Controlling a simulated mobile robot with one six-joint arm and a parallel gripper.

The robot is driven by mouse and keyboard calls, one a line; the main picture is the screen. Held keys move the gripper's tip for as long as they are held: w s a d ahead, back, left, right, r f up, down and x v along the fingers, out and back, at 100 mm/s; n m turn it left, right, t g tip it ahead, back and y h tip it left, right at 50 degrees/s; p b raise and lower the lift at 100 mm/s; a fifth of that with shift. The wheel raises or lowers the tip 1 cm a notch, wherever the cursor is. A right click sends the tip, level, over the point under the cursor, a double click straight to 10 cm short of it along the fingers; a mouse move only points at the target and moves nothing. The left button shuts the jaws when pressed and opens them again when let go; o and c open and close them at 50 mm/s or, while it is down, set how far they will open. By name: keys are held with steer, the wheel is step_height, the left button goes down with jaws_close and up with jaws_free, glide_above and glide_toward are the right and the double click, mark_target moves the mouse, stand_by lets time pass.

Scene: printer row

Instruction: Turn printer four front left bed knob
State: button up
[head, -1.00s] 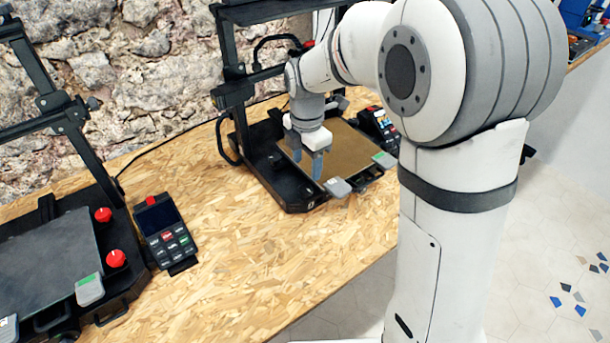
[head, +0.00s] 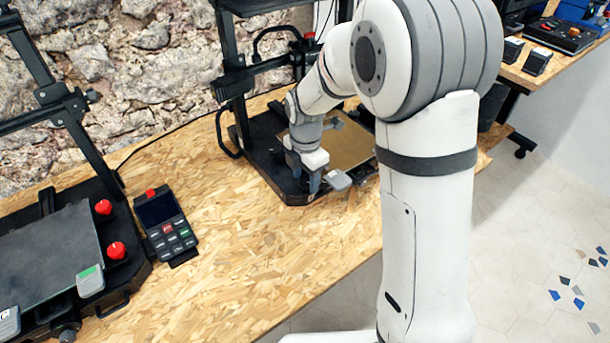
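The printer in the middle (head: 240,132) has a black frame and a tan bed plate (head: 345,148). My gripper (head: 310,186) points down at the front left corner of this bed, with its blue-grey fingers low beside the edge. A grey clip or tab (head: 338,180) sits at the bed's front edge just right of the fingers. No knob can be made out at this corner; the fingers and the bed cover the spot. I cannot tell whether the fingers are open or closed, or whether they touch anything.
Another printer (head: 45,258) with a dark bed and red knobs (head: 116,250) stands at left. A control box (head: 163,226) with a screen lies beside it. A stone wall (head: 130,75) stands behind.

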steer(key=c, duration=0.7)
steer(key=shift+a, duration=0.15)
steer(key=shift+c, duration=0.8)
steer(key=shift+m, duration=0.4)
steer(key=m, duration=0.5)
steer(key=shift+m, duration=0.4)
